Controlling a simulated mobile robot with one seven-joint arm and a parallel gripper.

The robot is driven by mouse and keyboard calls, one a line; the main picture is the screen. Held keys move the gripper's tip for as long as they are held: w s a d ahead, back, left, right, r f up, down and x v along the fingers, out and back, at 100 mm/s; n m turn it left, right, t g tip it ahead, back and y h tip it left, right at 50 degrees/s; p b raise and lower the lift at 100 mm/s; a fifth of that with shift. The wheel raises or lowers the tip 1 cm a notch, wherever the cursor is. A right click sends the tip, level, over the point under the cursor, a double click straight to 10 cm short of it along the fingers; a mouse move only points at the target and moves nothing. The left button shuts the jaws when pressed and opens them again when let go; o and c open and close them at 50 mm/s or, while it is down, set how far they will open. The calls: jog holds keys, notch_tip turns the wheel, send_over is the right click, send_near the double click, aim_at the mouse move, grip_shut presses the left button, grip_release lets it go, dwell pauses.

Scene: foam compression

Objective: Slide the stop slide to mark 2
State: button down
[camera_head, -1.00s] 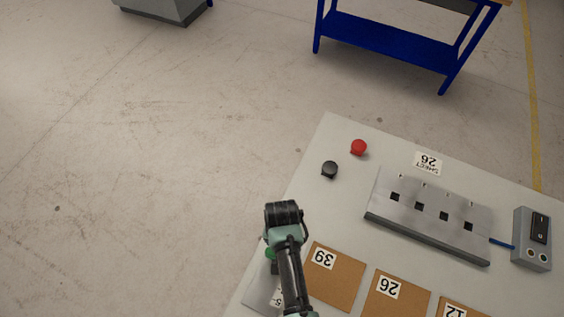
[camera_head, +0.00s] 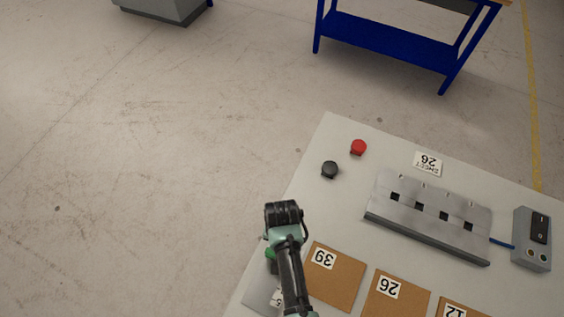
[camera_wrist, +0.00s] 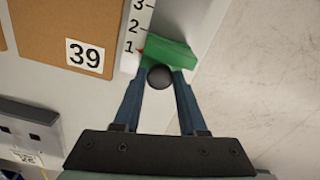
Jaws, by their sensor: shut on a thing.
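The stop slide (camera_wrist: 172,52) is a green block beside a white scale (camera_wrist: 135,42) marked 1, 2, 3. Its small red pointer (camera_wrist: 141,50) lies close beside the 1; the 2 is farther up the scale in the wrist view. A round black knob (camera_wrist: 160,77) stands at the near side of the green block. My gripper (camera_wrist: 160,78) is shut on this knob, with one blue finger at each side. In the head view the green slide (camera_head: 270,254) shows only in part, mostly hidden by my arm.
Brown foam sheets lie beside the scale, the nearest labelled 39 (camera_head: 345,284). A metal block with several square openings (camera_head: 432,215), a switch box (camera_head: 535,240), a red button (camera_head: 358,147) and a black knob (camera_head: 330,169) are farther off. The table edge is close to the slide.

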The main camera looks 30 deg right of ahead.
dwell(0.8)
jog(key=shift+s+a+p, duration=0.95)
jog(key=shift+s+a, duration=0.05)
jog(key=shift+a, duration=0.25)
jog(key=shift+c, duration=2.3)
grip_release()
jog(key=shift+w, duration=0.1)
jog(key=shift+d+r, duration=0.1)
notch_tip(320, 180, up, 13)
jog(key=shift+b, duration=0.45)
